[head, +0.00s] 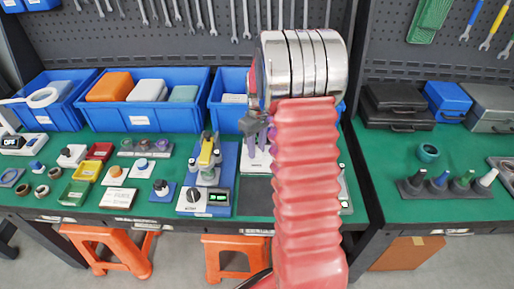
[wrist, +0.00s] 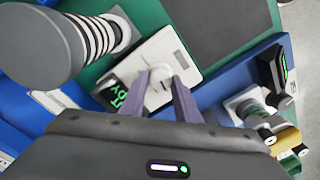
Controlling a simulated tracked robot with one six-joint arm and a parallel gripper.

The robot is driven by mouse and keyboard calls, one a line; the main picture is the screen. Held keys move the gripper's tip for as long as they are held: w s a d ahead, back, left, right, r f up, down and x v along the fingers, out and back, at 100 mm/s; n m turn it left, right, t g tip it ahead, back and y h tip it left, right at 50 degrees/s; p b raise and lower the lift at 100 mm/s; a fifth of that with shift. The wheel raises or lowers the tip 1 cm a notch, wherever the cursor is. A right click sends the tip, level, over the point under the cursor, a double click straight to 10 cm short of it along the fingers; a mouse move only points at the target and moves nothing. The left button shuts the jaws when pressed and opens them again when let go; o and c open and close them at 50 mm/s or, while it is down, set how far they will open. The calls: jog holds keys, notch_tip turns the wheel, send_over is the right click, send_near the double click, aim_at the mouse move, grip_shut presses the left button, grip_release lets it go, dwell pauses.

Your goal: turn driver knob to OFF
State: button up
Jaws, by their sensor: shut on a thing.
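In the wrist view, a white driver box (wrist: 172,58) carries a pale round knob (wrist: 158,91) on its top face. A dark display (wrist: 126,93) with green characters sits beside the knob; I cannot read it surely. My gripper's (wrist: 160,80) two purple fingers stand on either side of the knob and are shut on it. Part of the knob is hidden by the fingers. The knob's pointer direction cannot be made out.
A grey cylinder with a ringed neck (wrist: 100,35) stands close beside the driver. Blue bins (head: 165,112) line the back.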

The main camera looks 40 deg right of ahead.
aim_at(259, 151)
jog(key=shift+m, duration=0.3)
jog(key=m, duration=0.3)
jog(key=shift+d+m+t, duration=0.1)
jog(key=shift+m+t, duration=0.2)
jog(key=shift+m, duration=1.9)
jog(key=o, duration=1)
jog(key=shift+o, duration=0.2)
notch_tip(259, 151, up, 14)
jog(key=shift+s+d, duration=0.25)
